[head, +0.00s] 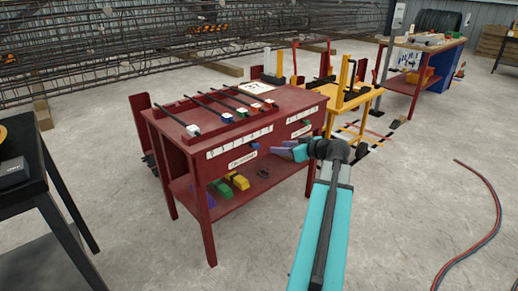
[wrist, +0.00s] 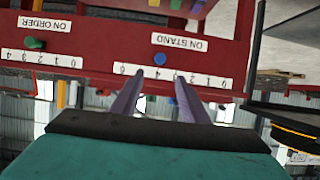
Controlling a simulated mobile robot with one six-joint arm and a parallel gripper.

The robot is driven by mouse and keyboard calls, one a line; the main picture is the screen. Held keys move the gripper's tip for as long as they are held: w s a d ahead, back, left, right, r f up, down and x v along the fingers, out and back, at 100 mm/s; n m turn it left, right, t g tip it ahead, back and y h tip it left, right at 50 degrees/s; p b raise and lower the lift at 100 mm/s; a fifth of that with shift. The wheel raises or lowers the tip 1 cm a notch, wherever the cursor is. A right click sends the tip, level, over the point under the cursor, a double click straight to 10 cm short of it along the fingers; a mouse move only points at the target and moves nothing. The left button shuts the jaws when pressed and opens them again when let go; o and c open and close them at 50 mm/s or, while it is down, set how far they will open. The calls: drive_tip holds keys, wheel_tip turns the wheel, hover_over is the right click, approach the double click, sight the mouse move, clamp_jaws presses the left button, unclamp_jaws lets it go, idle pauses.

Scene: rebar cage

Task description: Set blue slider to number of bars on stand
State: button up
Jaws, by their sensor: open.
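The blue slider (head: 255,146) sits on the front of a red bench (head: 208,228), just below a white number scale (head: 225,146). In the wrist view, which is upside down, the blue slider (wrist: 160,59) shows beside the "ON STAND" label (wrist: 180,42), near the middle of its scale. Some digits are hidden by my fingers. My gripper (wrist: 159,75) is open and empty, its two fingertips on either side of the slider in that picture but apart from it. In the head view my gripper (head: 284,149) is right of the slider. Several dark bars (head: 203,106) lie across the bench top.
A green slider (wrist: 35,43) sits by the "ON ORDER" label (wrist: 45,24). Coloured blocks (head: 238,181) lie on the lower shelf. A yellow stand (head: 345,103) is behind my arm. A dark table (head: 18,170) is at left. A hose (head: 493,210) lies on the right floor.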

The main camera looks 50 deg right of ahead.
sight(258, 146)
drive_tip(key=shift+w, duration=0.1)
drive_tip(key=b+x, duration=0.2)
drive_tip(key=x, duration=1.1)
drive_tip(key=shift+w+f, duration=0.3)
clamp_jaws()
